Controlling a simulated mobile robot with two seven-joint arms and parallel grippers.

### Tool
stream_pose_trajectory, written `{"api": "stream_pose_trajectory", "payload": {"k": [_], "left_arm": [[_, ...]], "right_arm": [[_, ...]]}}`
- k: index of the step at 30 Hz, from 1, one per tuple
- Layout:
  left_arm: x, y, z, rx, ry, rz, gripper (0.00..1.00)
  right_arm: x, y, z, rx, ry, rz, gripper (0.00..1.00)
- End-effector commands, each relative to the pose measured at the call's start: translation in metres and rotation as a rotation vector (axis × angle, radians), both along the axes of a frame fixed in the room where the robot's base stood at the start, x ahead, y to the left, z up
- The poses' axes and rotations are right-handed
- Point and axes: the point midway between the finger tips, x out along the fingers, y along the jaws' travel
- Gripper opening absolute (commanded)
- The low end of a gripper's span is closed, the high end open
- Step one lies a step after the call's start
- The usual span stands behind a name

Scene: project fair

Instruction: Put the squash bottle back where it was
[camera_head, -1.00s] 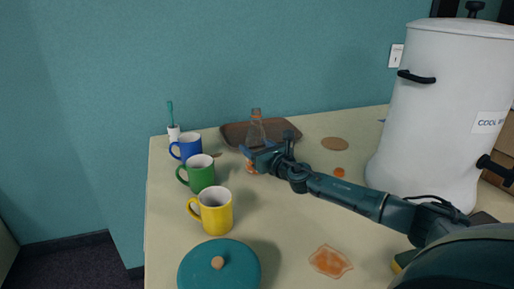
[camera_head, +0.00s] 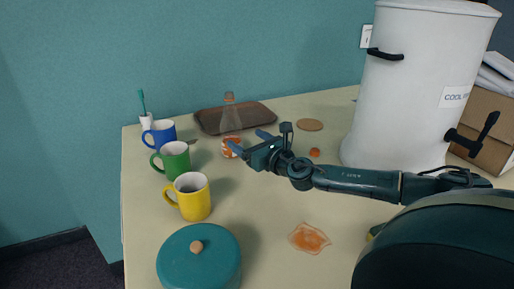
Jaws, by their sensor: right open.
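The squash bottle (camera_head: 231,119) is clear and narrow-necked, with an orange cap and orange at its base. It stands upright on the table, just in front of the brown tray (camera_head: 262,112), which shows behind it. My right gripper (camera_head: 246,140) is open and empty, pointing left at the bottle's lower right side. One finger overlaps the bottle's lower edge in the picture; I cannot tell whether it touches. My left gripper is not in view.
Blue (camera_head: 160,133), green (camera_head: 174,161) and yellow (camera_head: 192,198) mugs stand along the left. A teal lidded pot (camera_head: 200,262) is in front. A large white cooler (camera_head: 412,90) stands right. An orange spill (camera_head: 309,238) and a round coaster (camera_head: 309,125) lie on the table.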

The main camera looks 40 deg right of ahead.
Motion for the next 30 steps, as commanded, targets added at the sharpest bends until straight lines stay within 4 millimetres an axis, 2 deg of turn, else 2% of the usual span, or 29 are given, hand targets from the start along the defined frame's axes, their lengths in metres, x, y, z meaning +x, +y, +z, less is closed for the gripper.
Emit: {"api": "stream_pose_trajectory", "payload": {"k": [3, 9, 30], "left_arm": [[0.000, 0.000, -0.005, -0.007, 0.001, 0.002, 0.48], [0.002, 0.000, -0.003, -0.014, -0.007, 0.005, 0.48], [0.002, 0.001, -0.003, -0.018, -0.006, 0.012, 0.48]], "right_arm": [[-0.020, 0.000, -0.003, -0.004, 0.004, 0.002, 0.79], [-0.035, 0.000, 0.000, -0.001, 0.000, 0.002, 0.79], [-0.038, 0.000, 0.001, 0.001, -0.001, 0.002, 0.79]]}}
